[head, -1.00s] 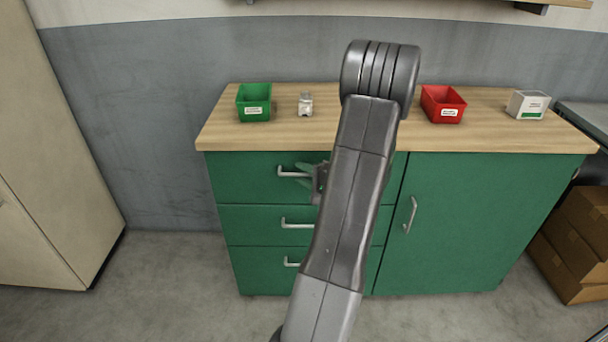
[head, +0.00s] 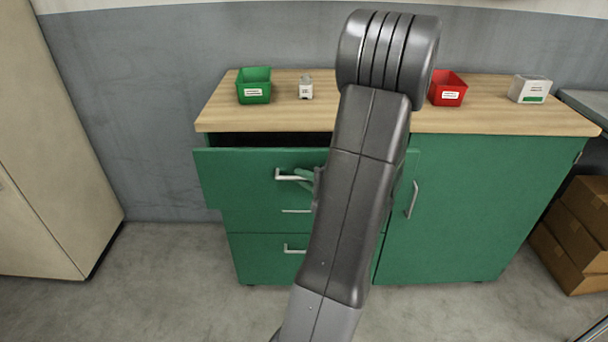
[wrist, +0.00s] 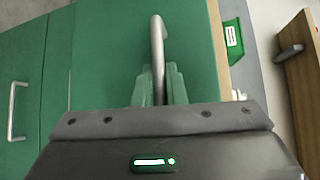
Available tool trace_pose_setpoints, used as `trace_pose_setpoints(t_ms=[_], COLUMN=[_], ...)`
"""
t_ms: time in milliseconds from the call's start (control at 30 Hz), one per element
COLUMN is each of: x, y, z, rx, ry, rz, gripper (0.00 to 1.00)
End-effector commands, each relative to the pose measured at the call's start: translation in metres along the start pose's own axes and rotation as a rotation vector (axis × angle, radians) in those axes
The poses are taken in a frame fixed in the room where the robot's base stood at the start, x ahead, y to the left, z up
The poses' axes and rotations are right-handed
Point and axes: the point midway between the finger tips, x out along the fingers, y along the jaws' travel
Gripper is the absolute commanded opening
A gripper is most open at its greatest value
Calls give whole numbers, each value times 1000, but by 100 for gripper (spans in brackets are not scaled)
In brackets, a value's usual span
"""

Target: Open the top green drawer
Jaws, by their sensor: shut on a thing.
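The top green drawer (head: 230,183) is pulled part of the way out of the green cabinet, and a dark gap shows between its front and the worktop. Its silver bar handle (head: 290,177) is partly hidden by my gripper and arm. My gripper (head: 306,178) is shut on this handle. In the wrist view, the green fingers of my gripper (wrist: 158,85) lie on both sides of the handle (wrist: 158,42), close to the drawer front (wrist: 110,50). My arm covers the right part of the drawer in the head view.
On the wooden worktop (head: 220,117) stand a green bin (head: 254,86), a small silver-white item (head: 305,88), a red bin (head: 447,89) and a white box (head: 529,89). A cabinet door (head: 480,200) is shut at right. Cardboard boxes (head: 585,220) stack at far right. Floor at front left is clear.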

Motion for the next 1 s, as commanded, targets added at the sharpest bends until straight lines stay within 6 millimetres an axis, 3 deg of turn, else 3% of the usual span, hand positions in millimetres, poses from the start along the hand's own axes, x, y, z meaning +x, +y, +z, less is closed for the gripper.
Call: trace_pose_setpoints(t_ms=[33, 500, 700, 1000], x=[-10, -95, -118, -133], y=[8, 29, 35, 38], z=[9, 94, 118, 133], rx=[-2, 1, 2, 1], ry=[3, 5, 4, 1], rz=[-1, 1, 2, 2], gripper=[0, 0, 0, 0])
